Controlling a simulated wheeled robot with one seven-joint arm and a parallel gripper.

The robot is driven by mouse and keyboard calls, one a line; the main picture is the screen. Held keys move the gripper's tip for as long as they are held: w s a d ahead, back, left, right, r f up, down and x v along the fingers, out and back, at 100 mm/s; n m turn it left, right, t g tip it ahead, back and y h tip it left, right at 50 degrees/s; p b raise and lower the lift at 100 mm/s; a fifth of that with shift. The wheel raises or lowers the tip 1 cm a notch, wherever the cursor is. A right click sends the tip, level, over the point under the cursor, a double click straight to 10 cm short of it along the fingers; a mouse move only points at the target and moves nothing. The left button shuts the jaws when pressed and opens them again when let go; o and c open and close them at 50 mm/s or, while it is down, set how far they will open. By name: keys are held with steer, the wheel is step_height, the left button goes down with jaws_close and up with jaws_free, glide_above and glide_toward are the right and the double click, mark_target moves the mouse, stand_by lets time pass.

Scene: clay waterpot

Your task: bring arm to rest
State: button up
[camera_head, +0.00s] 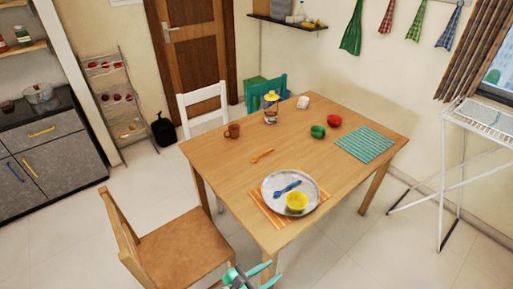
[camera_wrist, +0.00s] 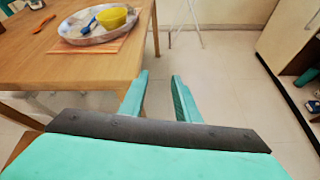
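My gripper (camera_head: 240,275) shows at the bottom edge of the head view, beside the table's near corner and the wooden chair. In the wrist view my gripper (camera_wrist: 160,76) has its two teal fingers apart, with only floor visible between them. It holds nothing and seems to touch nothing. The wooden table (camera_wrist: 62,74) lies to its left in the wrist view. Most of my arm is out of the head view.
The table (camera_head: 225,170) bears a metal plate (camera_head: 272,192) with a yellow bowl (camera_head: 297,201), a brown mug (camera_head: 233,131) and a jar (camera_head: 270,113). A wooden chair (camera_head: 185,250) stands close by. A white drying rack (camera_head: 480,120) stands right.

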steer(key=s+a+f+m+t+y, duration=0.1)
steer(key=s+a+f+m+y, duration=0.15)
steer(key=s+m+y, duration=0.35)
steer(key=s+a+f+m+t+y, duration=0.2)
steer(key=s+f+m, duration=0.15)
steer(key=s, duration=0.45)
steer(key=s+r+m+t+y, duration=0.1)
steer(key=s+r+m+t, duration=0.2)
steer(key=s+r+m, duration=0.9)
steer(key=shift+s+d+r+m+t+y, duration=0.35)
steer(key=shift+r+m, duration=0.3)
steer(key=shift+m, duration=0.6)
